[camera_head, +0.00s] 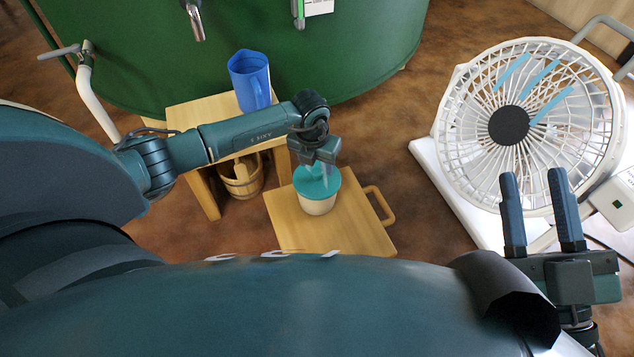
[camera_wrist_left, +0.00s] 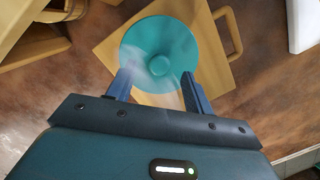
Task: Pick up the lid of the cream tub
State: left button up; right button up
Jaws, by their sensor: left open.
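The cream tub (camera_head: 318,206) stands upright on a low wooden stool, with its teal lid (camera_head: 330,188) on top. In the left wrist view the lid (camera_wrist_left: 181,40) is seen from above with a round knob (camera_wrist_left: 158,66) at its middle. My left gripper (camera_head: 322,176) is over the lid and hides part of it. In the left wrist view its two fingers (camera_wrist_left: 158,78) are apart, at the near side of the lid, with the knob just beyond and between them. My right gripper (camera_head: 537,180) is open and empty at the right, in front of the fan.
The wooden stool (camera_head: 285,228) has a side handle (camera_head: 380,205). A blue jug (camera_head: 250,82) stands on a wooden bench (camera_head: 190,112) behind my left arm, with a wooden bucket (camera_head: 241,180) below. A white fan (camera_head: 465,110) is at the right, and a green tank (camera_head: 340,60) at the back.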

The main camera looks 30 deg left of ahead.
pick_arm(q)
notch_tip(320, 180, down, 2)
jog(key=shift+w+f+b, duration=0.1)
jog(key=shift+f+b, duration=0.15)
jog(key=shift+b, duration=0.15)
pick_arm(e)
jog(key=shift+d+r+n+y, duration=0.1)
jog(key=shift+r+n+y, duration=0.8)
jog(key=shift+r, duration=0.05)
pick_arm(q)
jog(key=shift+c, duration=0.5)
grip_shut()
